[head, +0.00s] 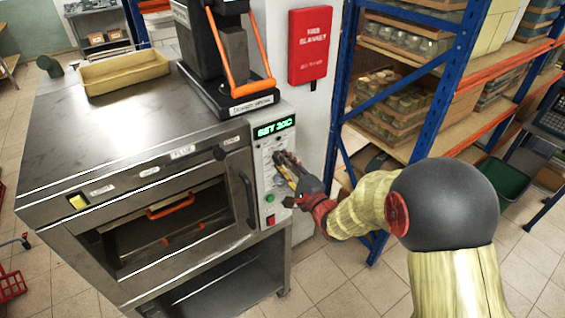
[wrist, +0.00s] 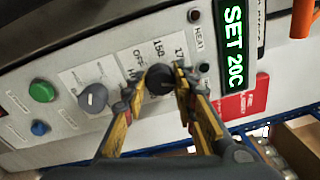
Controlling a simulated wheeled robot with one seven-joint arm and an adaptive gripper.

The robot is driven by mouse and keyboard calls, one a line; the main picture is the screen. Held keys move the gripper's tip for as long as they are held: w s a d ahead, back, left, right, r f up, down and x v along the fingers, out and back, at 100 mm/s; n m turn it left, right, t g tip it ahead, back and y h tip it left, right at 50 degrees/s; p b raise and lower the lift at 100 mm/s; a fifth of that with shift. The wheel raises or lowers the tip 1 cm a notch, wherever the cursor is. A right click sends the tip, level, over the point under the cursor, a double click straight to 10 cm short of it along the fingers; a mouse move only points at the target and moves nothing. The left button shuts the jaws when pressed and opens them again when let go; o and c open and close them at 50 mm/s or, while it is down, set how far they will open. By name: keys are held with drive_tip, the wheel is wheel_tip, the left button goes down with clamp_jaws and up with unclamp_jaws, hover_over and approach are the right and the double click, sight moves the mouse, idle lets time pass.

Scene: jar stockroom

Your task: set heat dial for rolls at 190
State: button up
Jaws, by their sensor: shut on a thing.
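The oven (head: 150,190) has a control panel (head: 262,185) on its right front. Its green display (head: 274,128) reads SET 20C, and it also shows in the wrist view (wrist: 235,45). A dark round dial (wrist: 158,80) sits on a pale scale plate with 150, a partly hidden 17 and OFF printed on it. The word HEAT stands on the panel nearby. My gripper (wrist: 157,84) is shut on this dial, one finger on each side. In the head view my gripper (head: 287,165) reaches the panel from the right and hides the dial.
A second, grey dial (wrist: 93,98), a green button (wrist: 41,91) and a blue button (wrist: 40,128) are on the same panel. The oven door handle (head: 243,200) stands out left of the panel. Blue-framed shelving (head: 340,90) with jars stands to the right.

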drive_tip(key=shift+f, duration=0.1)
idle(0.4)
drive_tip(key=o, duration=1.2)
drive_tip(key=shift+c, duration=0.2)
drive_tip(key=v, duration=1.2)
